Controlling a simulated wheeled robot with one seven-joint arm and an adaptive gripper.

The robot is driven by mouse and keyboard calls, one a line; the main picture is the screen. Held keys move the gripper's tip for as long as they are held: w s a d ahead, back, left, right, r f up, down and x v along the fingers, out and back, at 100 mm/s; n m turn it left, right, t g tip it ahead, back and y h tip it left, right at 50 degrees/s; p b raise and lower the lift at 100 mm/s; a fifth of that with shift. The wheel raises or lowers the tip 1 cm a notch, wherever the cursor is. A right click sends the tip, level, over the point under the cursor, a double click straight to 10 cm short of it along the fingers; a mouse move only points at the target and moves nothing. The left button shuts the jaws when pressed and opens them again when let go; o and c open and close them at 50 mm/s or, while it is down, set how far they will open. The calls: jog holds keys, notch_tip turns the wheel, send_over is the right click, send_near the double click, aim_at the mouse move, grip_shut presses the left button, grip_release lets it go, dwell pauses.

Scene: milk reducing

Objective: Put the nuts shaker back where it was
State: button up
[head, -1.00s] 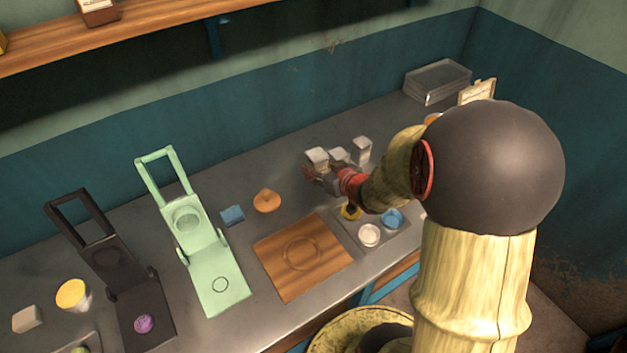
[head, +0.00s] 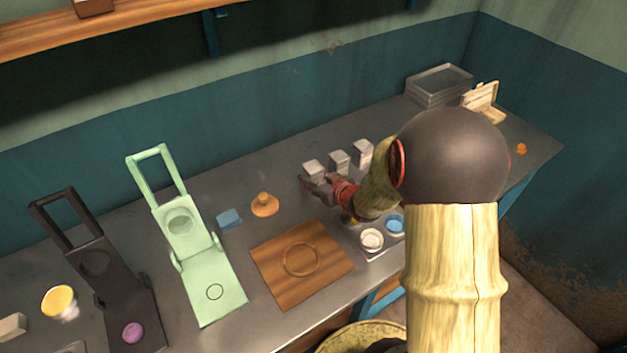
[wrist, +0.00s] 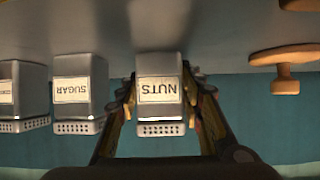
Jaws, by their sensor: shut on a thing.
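The nuts shaker (wrist: 160,92) is a metal box with a perforated end and a label reading NUTS; it appears upside down in the wrist view. My gripper (wrist: 163,98) is shut on it, one finger on each side. In the head view, the shaker (head: 314,169) is the leftmost of three shakers in a row, at the tip of my gripper (head: 318,184). The sugar shaker (wrist: 79,90) stands beside it with a gap, also seen in the head view (head: 339,161). Whether the nuts shaker's base touches the counter is hard to tell.
A third shaker (head: 362,153) ends the row. An orange knobbed object (head: 264,205) and blue block (head: 229,219) lie to the left. A wooden board (head: 285,285) and a tray with a white cup (head: 371,239) and blue cup (head: 395,224) are in front.

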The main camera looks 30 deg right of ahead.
jog(key=shift+f, duration=0.1)
jog(key=o, duration=1.2)
jog(key=shift+o, duration=0.3)
